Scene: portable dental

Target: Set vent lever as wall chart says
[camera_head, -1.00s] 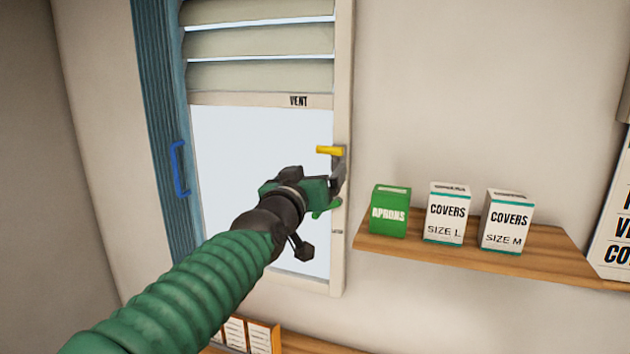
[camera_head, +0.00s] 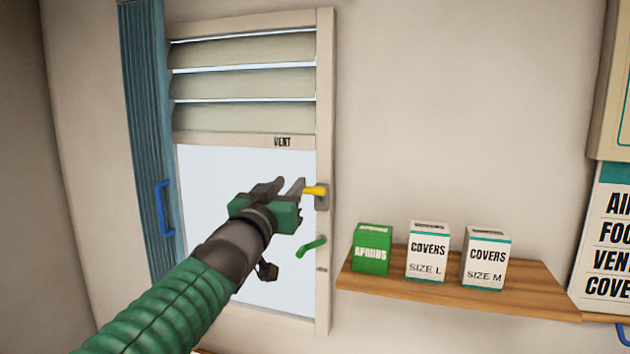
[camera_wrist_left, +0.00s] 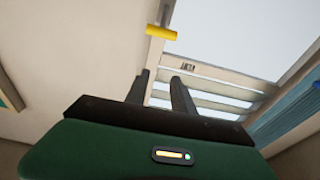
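The yellow lever (camera_head: 315,191) sits on a grey mount on the right window post and points left, roughly level. It also shows in the left wrist view (camera_wrist_left: 161,33), beyond the fingers. My left gripper (camera_head: 283,186) is open and empty, its fingertips just left of the lever in the head view; contact cannot be told. The vent slats (camera_head: 245,88) are tilted with bright gaps between them, above a bar marked "VENT" (camera_head: 283,142). The wall chart (camera_head: 604,240) is cut off at the right edge; only row beginnings such as "VEN" show. My right gripper is out of view.
A green handle (camera_head: 311,247) is on the same post below the lever. A wooden shelf (camera_head: 450,295) holds a green aprons box (camera_head: 372,248) and two covers boxes (camera_head: 427,252). A blue blind with a blue handle (camera_head: 164,208) is at left. The wall above the shelf is clear.

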